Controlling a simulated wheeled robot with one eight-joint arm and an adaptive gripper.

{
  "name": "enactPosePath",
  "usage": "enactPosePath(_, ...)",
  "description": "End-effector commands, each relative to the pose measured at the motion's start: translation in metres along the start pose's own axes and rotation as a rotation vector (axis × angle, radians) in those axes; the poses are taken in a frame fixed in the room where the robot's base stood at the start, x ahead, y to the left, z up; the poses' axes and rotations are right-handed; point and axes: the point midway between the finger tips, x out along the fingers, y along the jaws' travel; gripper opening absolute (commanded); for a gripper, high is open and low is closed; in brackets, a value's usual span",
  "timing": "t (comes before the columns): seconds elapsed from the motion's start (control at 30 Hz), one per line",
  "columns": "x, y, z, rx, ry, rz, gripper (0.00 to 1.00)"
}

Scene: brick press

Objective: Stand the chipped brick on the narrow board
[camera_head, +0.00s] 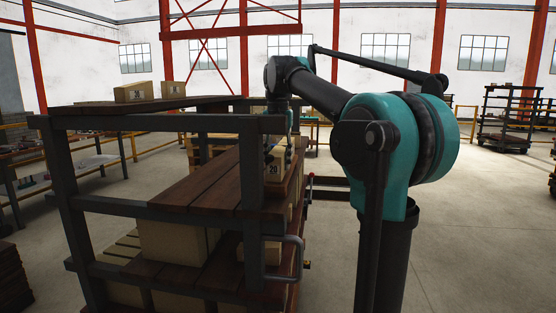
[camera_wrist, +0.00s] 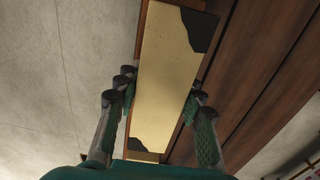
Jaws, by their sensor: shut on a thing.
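The chipped brick (camera_wrist: 165,70) is a long tan block with dark broken patches at two of its corners. In the wrist view it lies between my gripper's fingers (camera_wrist: 160,90), which are shut on its sides. I cannot tell whether the brick touches that board. The gripper in the head view is mostly hidden by the rack post and arm.
A dark metal rack (camera_head: 75,170) with brown plank shelves (camera_head: 195,190) stands close on the left. Two tan bricks (camera_head: 133,93) (camera_head: 172,89) stand on its upper shelf; larger blocks (camera_head: 170,243) fill below. Open floor (camera_head: 470,220) lies to the right.

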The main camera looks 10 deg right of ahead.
Motion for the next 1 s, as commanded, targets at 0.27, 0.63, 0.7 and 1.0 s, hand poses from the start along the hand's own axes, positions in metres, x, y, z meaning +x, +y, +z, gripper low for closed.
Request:
enactPosePath(0.27,0.0038,0.0001,0.0002,0.000,0.000,0.000,0.13)
enactPosePath(0.63,0.0038,0.0001,0.0001,0.000,0.000,0.000,0.62)
enactPosePath(0.7,0.0038,0.0001,0.0001,0.000,0.000,0.000,0.62)
enactPosePath(1.0,-0.0042,-0.0001,-0.0003,0.000,0.000,0.000,0.62)
